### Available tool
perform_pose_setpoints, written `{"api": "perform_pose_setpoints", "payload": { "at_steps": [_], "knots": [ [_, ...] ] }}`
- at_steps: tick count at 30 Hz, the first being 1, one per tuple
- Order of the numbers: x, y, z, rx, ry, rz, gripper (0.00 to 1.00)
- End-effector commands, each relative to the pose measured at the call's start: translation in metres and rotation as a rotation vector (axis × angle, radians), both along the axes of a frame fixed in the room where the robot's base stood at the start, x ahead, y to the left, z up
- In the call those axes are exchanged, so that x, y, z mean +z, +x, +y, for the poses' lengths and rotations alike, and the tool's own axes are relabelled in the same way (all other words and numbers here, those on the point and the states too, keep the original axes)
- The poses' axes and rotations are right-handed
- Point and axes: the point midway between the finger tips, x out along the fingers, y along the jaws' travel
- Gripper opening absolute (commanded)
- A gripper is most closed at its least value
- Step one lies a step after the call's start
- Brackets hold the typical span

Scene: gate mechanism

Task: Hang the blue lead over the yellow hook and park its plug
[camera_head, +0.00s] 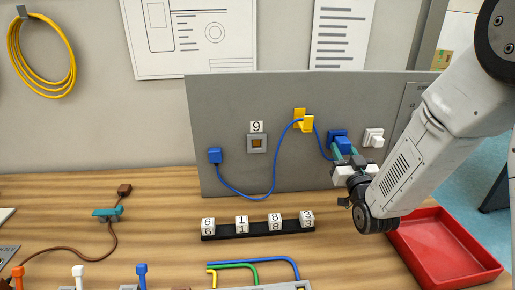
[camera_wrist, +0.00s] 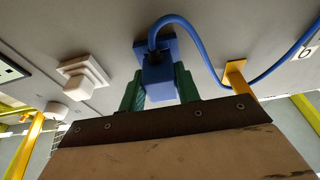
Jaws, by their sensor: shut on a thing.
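The blue lead (camera_head: 273,172) runs from a blue block (camera_head: 215,155) on the grey panel, sags, then rises to the yellow hook (camera_head: 307,123). It passes over the hook behind its front lip and drops to the blue plug (camera_head: 340,145). My gripper (camera_head: 345,158) is shut on the plug, with a green finger on each side. In the wrist view the plug (camera_wrist: 159,82) is in front of a blue square plate (camera_wrist: 140,47) on the panel. It looks in line with the plate and close against it; whether it is fully seated I cannot tell.
A white socket (camera_head: 373,137) sits just right of the plug. A framed brown square (camera_head: 257,143) under a 9 label is left of the hook. A black strip with numbered cubes (camera_head: 258,230) and a red tray (camera_head: 443,250) are on the bench below.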

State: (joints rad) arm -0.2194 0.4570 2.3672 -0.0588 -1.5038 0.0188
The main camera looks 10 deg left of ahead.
Motion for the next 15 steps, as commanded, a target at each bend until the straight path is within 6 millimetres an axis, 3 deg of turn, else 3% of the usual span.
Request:
{"api": "perform_pose_setpoints", "payload": {
  "at_steps": [15],
  "knots": [
    [-0.0004,0.0079,0.0024,0.0,0.0,0.001,0.09]
  ]
}}
